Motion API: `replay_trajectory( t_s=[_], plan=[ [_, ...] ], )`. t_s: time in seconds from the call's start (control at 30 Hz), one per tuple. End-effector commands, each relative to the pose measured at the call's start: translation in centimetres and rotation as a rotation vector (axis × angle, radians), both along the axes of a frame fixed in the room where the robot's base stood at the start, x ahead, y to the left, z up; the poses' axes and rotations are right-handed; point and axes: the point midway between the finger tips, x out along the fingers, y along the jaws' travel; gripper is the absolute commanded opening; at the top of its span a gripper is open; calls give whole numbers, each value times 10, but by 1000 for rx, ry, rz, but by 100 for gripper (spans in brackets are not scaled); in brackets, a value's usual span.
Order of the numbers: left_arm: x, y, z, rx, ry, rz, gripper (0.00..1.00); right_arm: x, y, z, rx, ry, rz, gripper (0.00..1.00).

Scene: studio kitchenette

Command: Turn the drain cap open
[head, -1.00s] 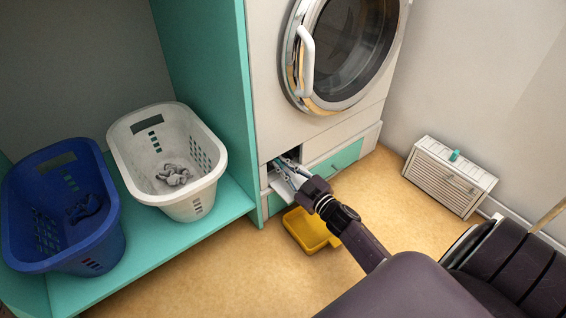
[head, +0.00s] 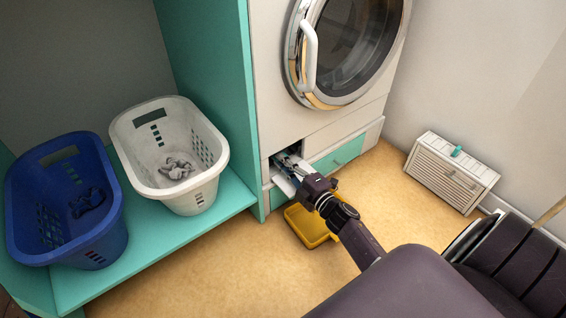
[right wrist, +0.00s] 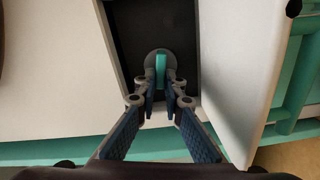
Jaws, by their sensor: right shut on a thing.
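The drain cap (right wrist: 146,66) is a round grey disc with a teal grip bar across it, set in a dark recess in the right wrist view. My right gripper (right wrist: 161,84) has its fingertips shut on the teal bar, one on each side. The bar stands about upright in that view. In the head view my right gripper (head: 290,165) reaches into the small opening at the lower left of the washing machine (head: 290,115), and hides the cap. The white hatch door (right wrist: 242,70) is open to the right of the gripper. My left gripper is not in view.
A yellow tray (head: 305,228) is on the floor below the opening. A teal panel (head: 340,156) is right of the opening. White (head: 150,135) and blue (head: 65,225) laundry baskets stand on the teal shelf at left. A white louvred box (head: 450,172) stands by the right wall.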

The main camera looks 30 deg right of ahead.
Motion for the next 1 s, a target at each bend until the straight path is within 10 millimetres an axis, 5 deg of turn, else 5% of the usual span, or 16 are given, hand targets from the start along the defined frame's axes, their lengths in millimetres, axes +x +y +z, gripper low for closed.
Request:
replay_trajectory(
  t_s=[0.4, 0.97, 1.0],
  plan=[
    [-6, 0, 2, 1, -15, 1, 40, -1, 2, -3, -195, -15, 2, 0],
    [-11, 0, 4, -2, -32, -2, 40, -1, 2, -4, -226, -16, 3, 0],
    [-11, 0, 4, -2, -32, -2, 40, -1, 2, -4, -226, -16, 3, 11]
  ],
)
